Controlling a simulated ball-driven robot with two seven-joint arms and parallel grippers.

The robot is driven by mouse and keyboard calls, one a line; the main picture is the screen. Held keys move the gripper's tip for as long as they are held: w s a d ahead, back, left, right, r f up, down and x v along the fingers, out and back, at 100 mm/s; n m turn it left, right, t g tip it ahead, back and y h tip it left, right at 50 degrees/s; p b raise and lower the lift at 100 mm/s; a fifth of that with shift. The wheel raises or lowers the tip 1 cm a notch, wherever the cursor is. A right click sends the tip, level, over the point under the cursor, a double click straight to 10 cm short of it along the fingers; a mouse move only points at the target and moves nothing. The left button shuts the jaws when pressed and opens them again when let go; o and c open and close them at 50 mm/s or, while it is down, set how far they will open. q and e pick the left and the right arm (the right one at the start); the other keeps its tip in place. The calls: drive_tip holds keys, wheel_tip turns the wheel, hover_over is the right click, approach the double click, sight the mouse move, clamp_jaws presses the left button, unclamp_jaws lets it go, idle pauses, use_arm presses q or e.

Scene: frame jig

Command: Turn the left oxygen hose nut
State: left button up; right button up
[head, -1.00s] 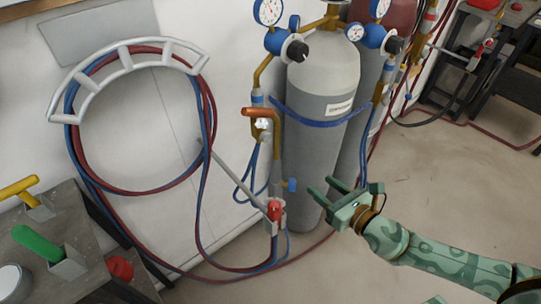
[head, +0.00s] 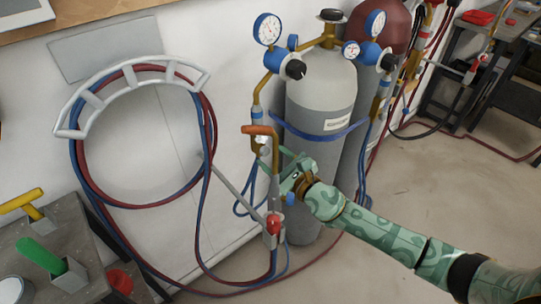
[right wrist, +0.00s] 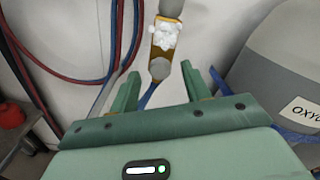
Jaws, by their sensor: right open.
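A brass fitting with a white, foam-like patch (head: 263,139) sits at the left hose line, below the left blue-capped regulator. I take it for the left oxygen hose nut, though its exact outline is unclear. It also shows in the right wrist view as a brass piece with white foam (right wrist: 164,36) and a grey round end. My right gripper (head: 281,168) is open, just right of and below the fitting. In the right wrist view its two fingers (right wrist: 160,82) stand apart with the fitting ahead, between them and beyond the tips. My left gripper is not in view.
The grey oxygen cylinder (head: 320,105) stands close behind my right gripper. An orange handle (head: 260,131) and a red valve (head: 273,224) are nearby. Red and blue hoses (head: 75,170) hang on a wall rack at left. Blue hoses hang close below the fitting.

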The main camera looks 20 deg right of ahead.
drive_tip(key=shift+w+a, duration=0.25)
drive_tip(key=shift+w, duration=0.4)
drive_tip(key=c, duration=1)
